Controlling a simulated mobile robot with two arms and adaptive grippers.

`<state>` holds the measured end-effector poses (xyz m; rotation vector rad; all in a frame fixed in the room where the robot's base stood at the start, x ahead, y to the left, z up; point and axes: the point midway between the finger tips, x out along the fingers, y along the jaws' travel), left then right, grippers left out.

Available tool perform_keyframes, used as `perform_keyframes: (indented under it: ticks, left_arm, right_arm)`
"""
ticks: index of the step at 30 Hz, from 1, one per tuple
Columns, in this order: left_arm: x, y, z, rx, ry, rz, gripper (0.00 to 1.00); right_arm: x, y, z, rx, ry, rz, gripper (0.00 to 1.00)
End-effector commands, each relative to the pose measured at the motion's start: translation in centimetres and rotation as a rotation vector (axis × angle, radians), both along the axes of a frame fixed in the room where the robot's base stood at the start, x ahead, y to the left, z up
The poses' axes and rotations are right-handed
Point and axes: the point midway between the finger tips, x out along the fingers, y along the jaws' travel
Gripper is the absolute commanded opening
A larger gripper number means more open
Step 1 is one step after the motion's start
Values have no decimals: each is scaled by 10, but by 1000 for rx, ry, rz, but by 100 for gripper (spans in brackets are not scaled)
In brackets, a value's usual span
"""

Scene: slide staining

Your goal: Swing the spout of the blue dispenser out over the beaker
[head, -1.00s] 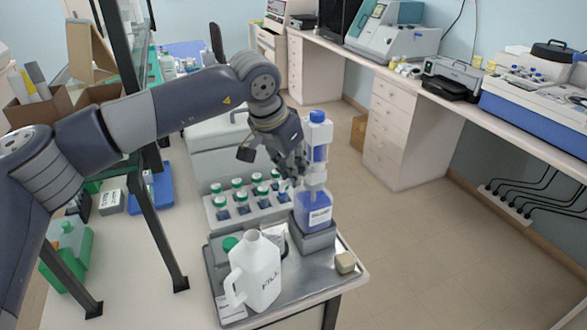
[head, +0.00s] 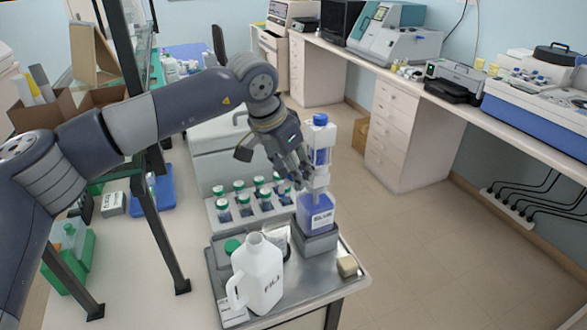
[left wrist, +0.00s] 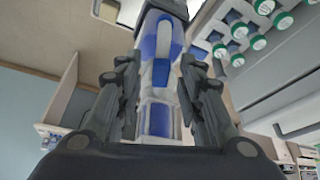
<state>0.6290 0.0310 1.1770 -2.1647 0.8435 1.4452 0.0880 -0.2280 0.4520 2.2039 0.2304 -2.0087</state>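The blue dispenser stands upright in the head view, with a blue cap, a clear and blue pump column (head: 321,157) and a labelled blue bottle (head: 317,214) below. My left gripper (head: 300,178) is at the left side of its column, fingers pointing down to the right. In the left wrist view the dispenser (left wrist: 160,118) shows between the two spread fingers (left wrist: 158,88), with gaps beside it. I cannot tell whether a finger touches it. The spout is not clear behind the fingers. I cannot make out a beaker. My right gripper is not in view.
A white open jug (head: 262,275) stands on the metal tray (head: 297,300) in front of the dispenser. A rack of green-capped bottles (head: 247,215) is behind it, to the left. A small beige block (head: 347,266) lies at the tray's right. Open floor lies right of the table.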

Motion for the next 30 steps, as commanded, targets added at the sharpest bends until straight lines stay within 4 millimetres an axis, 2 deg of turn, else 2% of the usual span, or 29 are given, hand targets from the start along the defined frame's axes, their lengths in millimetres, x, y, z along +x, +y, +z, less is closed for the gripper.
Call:
perform_keyframes:
  ticks: [5, 8, 21, 25, 30]
  left_arm:
    - [-1, 0, 1, 0, 0, 0, 35]
    - [-2, 2, 9, -1, -2, 0, 35]
    - [-26, 25, 88, -1, -2, 0, 35]
    - [-31, 29, 103, 0, -1, 0, 35]
    - [-34, 31, 110, 0, 0, 0, 35]
  right_arm:
    - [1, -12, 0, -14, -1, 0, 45]
    - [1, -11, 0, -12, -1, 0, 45]
    - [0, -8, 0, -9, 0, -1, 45]
    - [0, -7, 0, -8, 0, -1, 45]
    - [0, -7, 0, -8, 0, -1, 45]
